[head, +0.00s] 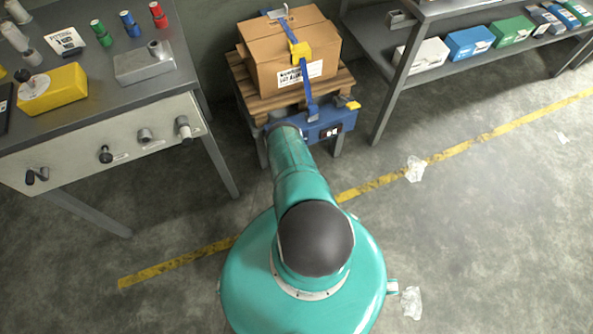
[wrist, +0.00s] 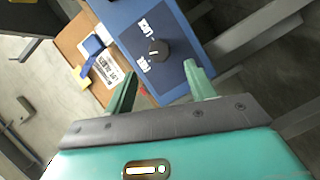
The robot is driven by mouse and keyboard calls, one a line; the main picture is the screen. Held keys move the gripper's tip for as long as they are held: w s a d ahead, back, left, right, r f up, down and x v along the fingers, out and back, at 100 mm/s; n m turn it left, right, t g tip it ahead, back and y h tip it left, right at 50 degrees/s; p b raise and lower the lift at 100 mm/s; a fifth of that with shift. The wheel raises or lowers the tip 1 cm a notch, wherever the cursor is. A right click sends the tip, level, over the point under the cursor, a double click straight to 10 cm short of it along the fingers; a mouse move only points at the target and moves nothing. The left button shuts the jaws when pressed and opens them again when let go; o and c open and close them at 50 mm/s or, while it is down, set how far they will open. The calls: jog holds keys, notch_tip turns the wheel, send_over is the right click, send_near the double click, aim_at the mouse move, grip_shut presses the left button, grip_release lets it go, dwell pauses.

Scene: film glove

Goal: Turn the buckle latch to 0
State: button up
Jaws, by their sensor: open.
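A yellow buckle (head: 300,50) sits on the blue strap (head: 305,80) around a cardboard box (head: 275,75) in the head view. In the wrist view, a yellow piece (wrist: 83,79) that looks like this buckle shows beside the box label, left of my gripper. Its angle cannot be read. My gripper (wrist: 160,70) is open and empty, its two green fingers apart. In the head view my arm hides my gripper.
The box stands on a wooden pallet (head: 240,85) behind the blue unit (head: 338,119), which has a yellow lever (head: 348,103). A workbench (head: 95,85) stands left and a shelf (head: 450,70) right. Open floor (head: 480,230) with crumpled paper lies at right.

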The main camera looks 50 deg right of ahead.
jog(key=v, duration=0.5)
jog(key=shift+s+a, duration=0.15)
jog(key=w+d+m, duration=0.1)
jog(key=w+d, duration=0.1)
jog(key=d, duration=0.1)
jog(key=w+d+f+m+y, duration=0.1)
jog(key=w+d, duration=0.2)
jog(key=d, duration=0.1)
jog(key=w+d+f+m+y, duration=0.1)
jog(key=w+d+m, duration=0.1)
jog(key=w+d, duration=0.1)
jog(key=shift+w+d, duration=0.25)
jog(key=shift+d, duration=0.25)
dwell(0.3)
jog(key=c, duration=1)
